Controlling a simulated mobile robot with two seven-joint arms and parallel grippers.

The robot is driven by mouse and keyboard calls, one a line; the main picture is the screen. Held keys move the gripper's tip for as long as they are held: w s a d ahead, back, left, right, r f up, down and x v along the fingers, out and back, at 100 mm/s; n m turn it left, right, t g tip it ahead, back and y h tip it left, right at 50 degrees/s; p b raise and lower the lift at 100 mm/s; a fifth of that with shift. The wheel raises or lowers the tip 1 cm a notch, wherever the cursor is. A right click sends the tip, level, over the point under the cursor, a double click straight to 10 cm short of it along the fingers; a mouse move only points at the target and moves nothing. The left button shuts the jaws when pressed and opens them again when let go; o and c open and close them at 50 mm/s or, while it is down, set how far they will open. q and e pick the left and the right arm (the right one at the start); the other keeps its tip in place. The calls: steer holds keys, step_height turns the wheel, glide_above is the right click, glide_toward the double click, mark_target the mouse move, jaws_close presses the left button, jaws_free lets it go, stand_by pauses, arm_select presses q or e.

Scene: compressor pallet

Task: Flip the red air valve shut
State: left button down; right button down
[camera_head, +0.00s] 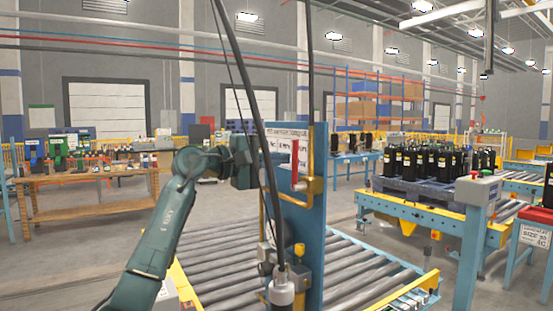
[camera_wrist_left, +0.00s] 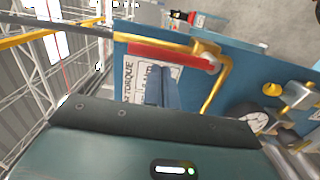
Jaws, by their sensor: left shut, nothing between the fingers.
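The red air valve handle (camera_head: 295,160) stands upright on the blue panel (camera_head: 314,222), beside the vertical brass pipe. In the left wrist view the red handle (camera_wrist_left: 172,56) runs alongside the brass pipe (camera_wrist_left: 160,38) and ends near the brass valve body (camera_wrist_left: 207,52). My left gripper (camera_head: 257,161) is left of the handle at about its height, partly behind a dark hanging hose. In the left wrist view its fingers (camera_wrist_left: 161,84) are shut and empty, pointing at the panel just beside the handle. Contact with the handle cannot be told. My right gripper is not in view.
A dark hose (camera_head: 262,140) hangs in front of the panel, with a tool (camera_head: 281,288) at its lower end. A roller conveyor (camera_head: 225,262) runs below. A pressure gauge (camera_wrist_left: 250,118) and brass fittings sit on the panel. Black compressors (camera_head: 425,162) stand on a pallet at right.

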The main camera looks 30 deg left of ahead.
arm_select(q)
steer(key=shift+s+d+m, duration=0.1)
steer(key=shift+d+m, duration=0.05)
steer(key=shift+m, duration=0.15)
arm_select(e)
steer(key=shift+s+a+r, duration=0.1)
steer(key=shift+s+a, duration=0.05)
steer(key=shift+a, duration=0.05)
